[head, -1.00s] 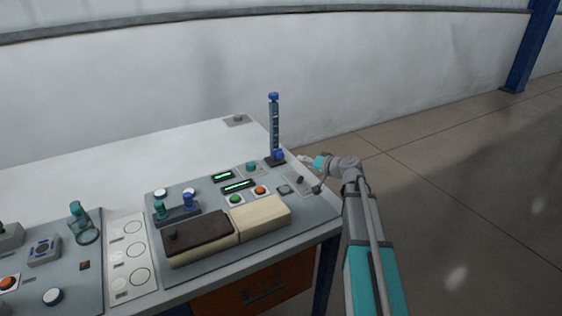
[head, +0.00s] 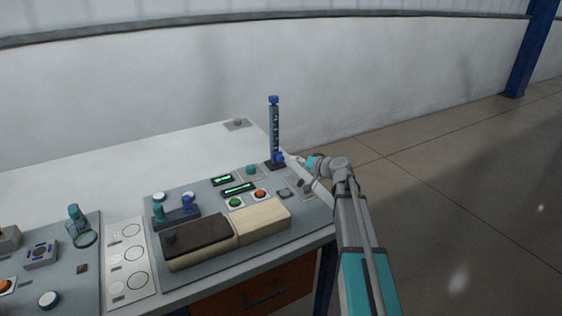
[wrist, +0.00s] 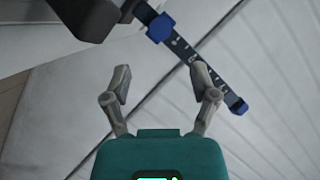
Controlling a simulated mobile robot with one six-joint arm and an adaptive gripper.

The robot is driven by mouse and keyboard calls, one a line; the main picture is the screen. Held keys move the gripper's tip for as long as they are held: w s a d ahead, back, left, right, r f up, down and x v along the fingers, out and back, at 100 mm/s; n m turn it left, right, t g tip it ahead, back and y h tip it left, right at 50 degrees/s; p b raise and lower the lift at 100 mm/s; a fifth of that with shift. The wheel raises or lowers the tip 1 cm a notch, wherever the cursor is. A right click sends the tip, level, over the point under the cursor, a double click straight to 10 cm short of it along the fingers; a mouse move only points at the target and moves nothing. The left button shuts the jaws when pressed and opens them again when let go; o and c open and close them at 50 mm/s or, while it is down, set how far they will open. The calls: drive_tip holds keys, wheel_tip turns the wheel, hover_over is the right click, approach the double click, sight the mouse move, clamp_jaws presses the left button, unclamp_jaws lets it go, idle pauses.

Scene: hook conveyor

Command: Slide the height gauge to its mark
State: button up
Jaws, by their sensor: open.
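The height gauge (head: 274,125) is an upright dark scale bar with pale marks and a blue cap, at the back right of the panel. Its blue slider (head: 279,157) sits low on the bar, just above the dark base. In the wrist view the slider (wrist: 160,28) and the scale bar (wrist: 192,55) run diagonally beyond my fingertips. My gripper (wrist: 162,75) is open and empty, with the slider ahead of it and apart from the fingers. In the head view my gripper (head: 294,163) is just right of the slider, small and partly blended with the table.
Left of the gauge are a teal knob (head: 251,170), green displays (head: 239,188), and green (head: 236,202) and orange buttons. A brown and cream block (head: 260,217) lies in front. Open floor (head: 440,190) lies right of the table.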

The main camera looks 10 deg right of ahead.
sight(282, 159)
drive_tip(key=b+x, duration=0.2)
drive_tip(key=x, duration=0.7)
drive_tip(key=shift+w+a, duration=0.2)
drive_tip(key=shift+w, duration=0.05)
clamp_jaws()
